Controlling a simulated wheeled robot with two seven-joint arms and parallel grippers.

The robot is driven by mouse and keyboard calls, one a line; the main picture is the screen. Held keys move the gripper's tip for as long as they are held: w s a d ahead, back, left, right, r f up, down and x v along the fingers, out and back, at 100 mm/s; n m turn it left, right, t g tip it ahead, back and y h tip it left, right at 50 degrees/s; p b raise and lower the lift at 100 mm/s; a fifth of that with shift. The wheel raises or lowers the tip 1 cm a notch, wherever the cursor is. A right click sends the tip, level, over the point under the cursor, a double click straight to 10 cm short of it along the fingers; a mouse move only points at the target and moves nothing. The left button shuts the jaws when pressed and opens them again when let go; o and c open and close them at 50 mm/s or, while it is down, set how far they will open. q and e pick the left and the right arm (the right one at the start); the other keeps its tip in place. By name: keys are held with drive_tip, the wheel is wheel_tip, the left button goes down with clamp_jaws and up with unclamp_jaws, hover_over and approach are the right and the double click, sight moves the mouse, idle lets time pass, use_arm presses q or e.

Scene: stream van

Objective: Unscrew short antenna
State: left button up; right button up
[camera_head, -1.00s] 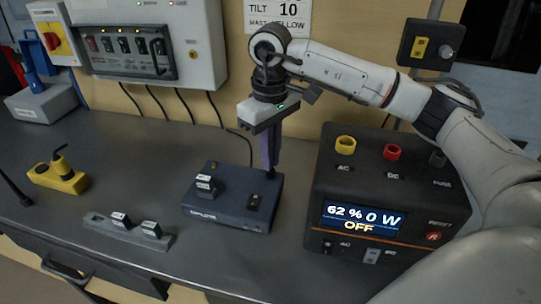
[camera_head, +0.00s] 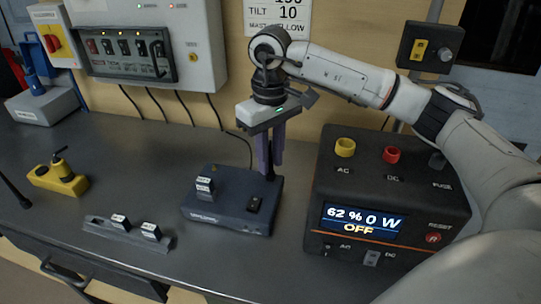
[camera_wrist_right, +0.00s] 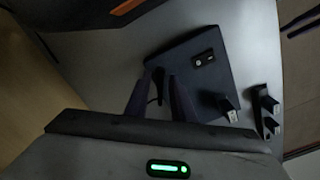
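The short black antenna (camera_head: 270,173) stands upright at the right rear corner of the dark blue box (camera_head: 225,218). My right gripper (camera_head: 270,165) points down over it, with its two purple fingers apart on either side of the antenna. In the right wrist view the gripper (camera_wrist_right: 158,80) is also open, and the dark antenna (camera_wrist_right: 157,88) shows in the gap with space beside it. The box (camera_wrist_right: 215,83) lies beyond the fingers there. Whether a finger touches the antenna I cannot tell. My left gripper is not in view.
A large black power unit (camera_head: 335,190) stands close to the right of the box. A grey holder (camera_head: 105,230) with two small blocks and a yellow device (camera_head: 58,180) lie to the left. Grey bench is bare between them. A switch panel (camera_head: 125,52) hangs behind.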

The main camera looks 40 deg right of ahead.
drive_tip(key=shift+m, duration=0.6)
drive_tip(key=m, duration=0.4)
drive_tip(key=shift+m+p, duration=0.4)
drive_tip(key=shift+m, duration=1.6)
